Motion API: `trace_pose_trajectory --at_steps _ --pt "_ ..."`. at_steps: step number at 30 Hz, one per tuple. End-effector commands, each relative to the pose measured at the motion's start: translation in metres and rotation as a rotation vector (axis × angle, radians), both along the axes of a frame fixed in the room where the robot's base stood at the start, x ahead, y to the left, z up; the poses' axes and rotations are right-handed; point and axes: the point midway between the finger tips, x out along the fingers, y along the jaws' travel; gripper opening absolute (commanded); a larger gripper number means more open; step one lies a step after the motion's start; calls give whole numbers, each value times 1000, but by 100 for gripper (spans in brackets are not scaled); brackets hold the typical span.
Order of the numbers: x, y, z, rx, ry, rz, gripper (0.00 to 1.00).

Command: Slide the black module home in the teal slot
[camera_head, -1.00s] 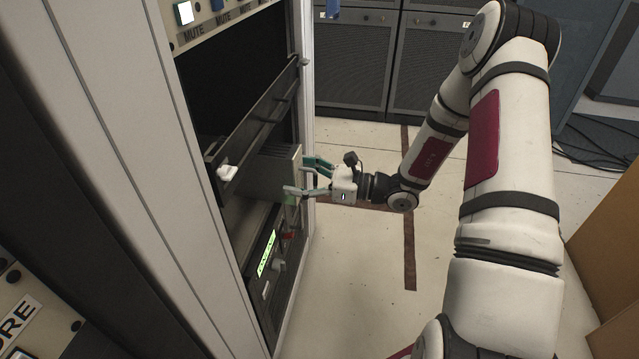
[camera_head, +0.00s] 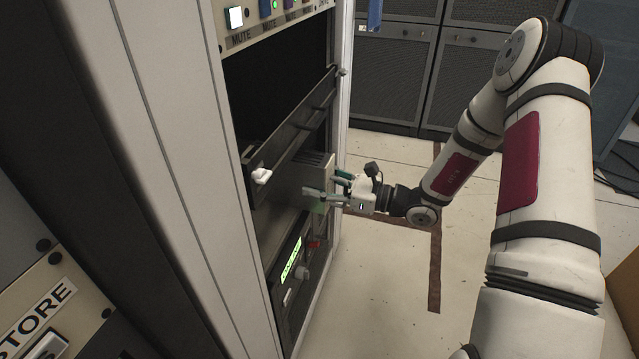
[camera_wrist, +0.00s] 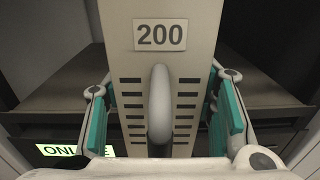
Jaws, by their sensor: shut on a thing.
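The module (camera_head: 305,181) has a dark grey ribbed body and stands upright, partly inside an opening in the rack. In the wrist view its pale front plate (camera_wrist: 160,75) carries the number 200, two rows of dark vents and a rounded vertical handle (camera_wrist: 160,105). My gripper (camera_head: 328,187) is shut on the module at its front. In the wrist view the teal finger pads of my gripper (camera_wrist: 162,115) lie along both sides of the plate. The module and rack hide the slot's inside, and I cannot make out its teal marking.
A dark hinged-looking bar (camera_head: 292,135) with a white knob (camera_head: 261,176) crosses the rack above the module. Below is a unit with a lit green display (camera_head: 291,259), which reads partly "ONLINE" in the wrist view (camera_wrist: 72,150). Open floor (camera_head: 385,265) lies right of the rack.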

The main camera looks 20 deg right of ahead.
Motion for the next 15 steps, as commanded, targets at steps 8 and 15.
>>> trace_pose_trajectory --at_steps 8,15 --pt "0 0 3 1 1 1 0" --pt "0 0 8 2 -2 1 0"
